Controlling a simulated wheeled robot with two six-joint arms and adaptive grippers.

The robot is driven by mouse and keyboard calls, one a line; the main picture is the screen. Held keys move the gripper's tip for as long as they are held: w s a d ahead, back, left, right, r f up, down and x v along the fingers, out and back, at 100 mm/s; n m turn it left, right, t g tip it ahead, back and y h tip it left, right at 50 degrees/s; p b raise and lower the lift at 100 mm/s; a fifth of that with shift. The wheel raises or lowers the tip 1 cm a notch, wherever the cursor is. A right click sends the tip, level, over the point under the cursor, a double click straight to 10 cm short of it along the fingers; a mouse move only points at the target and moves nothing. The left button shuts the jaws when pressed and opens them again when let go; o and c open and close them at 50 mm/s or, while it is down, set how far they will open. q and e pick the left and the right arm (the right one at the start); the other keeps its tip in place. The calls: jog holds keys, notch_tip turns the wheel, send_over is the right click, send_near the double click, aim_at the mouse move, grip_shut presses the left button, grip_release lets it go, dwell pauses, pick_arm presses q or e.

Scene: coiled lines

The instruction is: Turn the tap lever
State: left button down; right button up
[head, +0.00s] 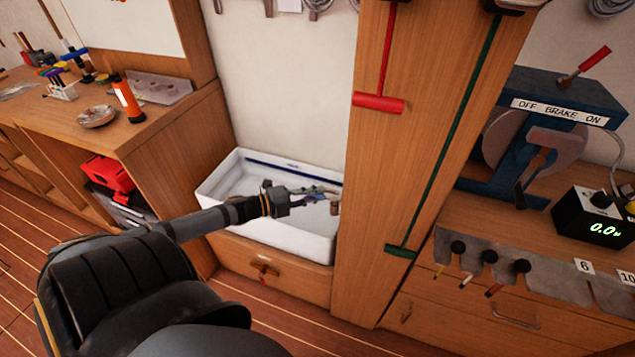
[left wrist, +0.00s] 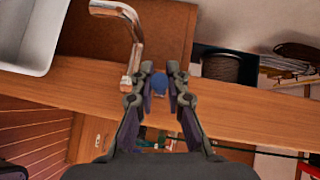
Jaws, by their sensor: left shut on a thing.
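My left gripper (head: 322,196) reaches over the right side of the white sink (head: 215,195), at the tall wooden post. In the left wrist view my left gripper (left wrist: 159,82) has its two fingers close on either side of a small blue piece (left wrist: 159,84), which looks like the end of the tap lever, and is shut on it. The bent metal tap spout (left wrist: 124,22) rises just left of the fingers. The rest of the lever is hidden by the fingers. In the head view the tap is mostly hidden behind the gripper. My right gripper is not in view.
The wooden post (head: 378,180) stands right of the sink, with a red T-handle (head: 378,103) and a green one (head: 400,251) hanging on it. A brake device (head: 545,130) stands on the right counter. A bench with an orange bottle (head: 127,100) is at left.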

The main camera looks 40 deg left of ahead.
pick_arm(q)
jog(key=c, duration=1.3)
grip_release()
jog(key=shift+c, duration=0.2)
